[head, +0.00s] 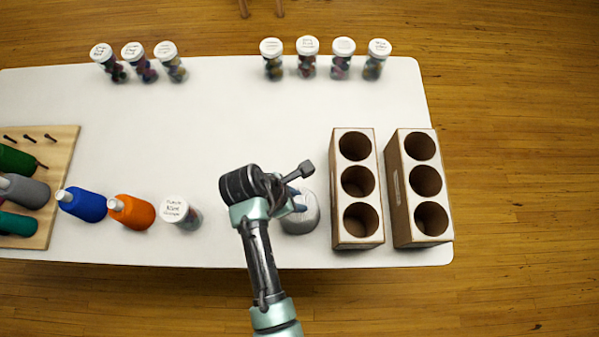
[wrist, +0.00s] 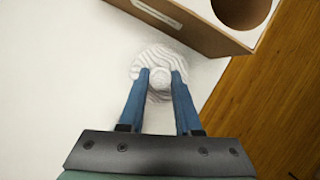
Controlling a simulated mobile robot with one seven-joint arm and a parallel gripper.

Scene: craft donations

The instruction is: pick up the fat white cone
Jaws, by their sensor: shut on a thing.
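The fat white cone (head: 301,217) stands on the white table near its front edge, left of the wooden boxes. Its upper part is partly hidden by my gripper in the head view. In the wrist view the cone (wrist: 158,60) shows ridged white thread and a round pale tip between the fingers. My gripper (wrist: 160,78) has its two blue fingers on either side of the tip, shut on it. In the head view my gripper (head: 297,202) is above the cone. I cannot tell whether the cone touches the table.
Two wooden boxes with three round holes each, the nearer (head: 342,241) and the farther (head: 400,200), stand just right of the cone. Several jars line the back. The table's middle (head: 230,120) is clear.

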